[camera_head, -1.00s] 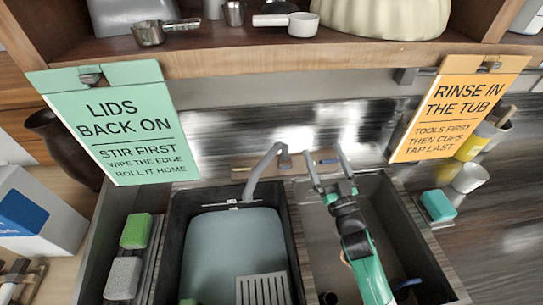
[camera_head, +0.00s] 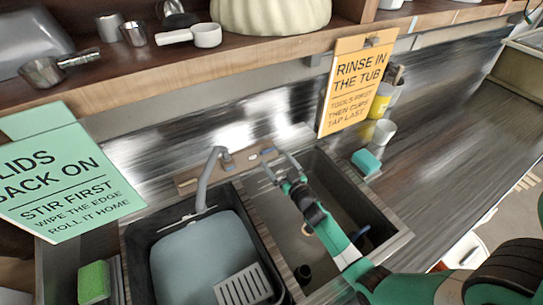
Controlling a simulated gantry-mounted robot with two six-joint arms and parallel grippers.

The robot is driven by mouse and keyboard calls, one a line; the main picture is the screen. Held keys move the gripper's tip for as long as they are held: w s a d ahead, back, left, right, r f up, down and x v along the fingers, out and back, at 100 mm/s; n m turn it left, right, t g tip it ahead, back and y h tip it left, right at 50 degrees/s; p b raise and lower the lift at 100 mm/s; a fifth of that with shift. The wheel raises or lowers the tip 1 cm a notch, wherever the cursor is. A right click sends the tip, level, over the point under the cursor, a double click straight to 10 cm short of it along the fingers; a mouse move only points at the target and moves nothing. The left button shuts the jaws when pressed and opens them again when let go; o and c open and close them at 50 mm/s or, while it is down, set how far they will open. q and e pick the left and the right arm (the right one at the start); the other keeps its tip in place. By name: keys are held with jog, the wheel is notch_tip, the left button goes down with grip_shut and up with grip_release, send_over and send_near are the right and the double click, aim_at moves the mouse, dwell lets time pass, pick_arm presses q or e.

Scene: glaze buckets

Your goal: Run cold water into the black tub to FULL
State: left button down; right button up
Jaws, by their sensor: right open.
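The black tub (camera_head: 138,241) sits in the left half of the sink at the lower centre. A flat blue-grey surface (camera_head: 200,262), which looks like water, fills much of its inside; I cannot read its level. The grey tap (camera_head: 205,178) rises at the tub's back edge, and no stream shows from it. Behind it is a wooden strip (camera_head: 243,160) with small fittings; a blue one (camera_head: 268,151) is near my right gripper. My right gripper (camera_head: 281,164) is open and empty over the back of the right basin, fingers pointing at the strip. My left gripper is out of view.
The right basin (camera_head: 376,217) lies under my right arm, with dark items inside. A pale slotted rack (camera_head: 242,287) is in the tub. A green sponge (camera_head: 94,282) is left, a teal sponge (camera_head: 366,162) right. Signs hang below the shelf (camera_head: 150,85). The right counter (camera_head: 440,150) is mostly clear.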

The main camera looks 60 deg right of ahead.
aim_at(268, 151)
jog(key=b+x, duration=0.1)
jog(key=x, duration=0.3)
jog(key=shift+w, duration=0.1)
jog(key=c, duration=1.3)
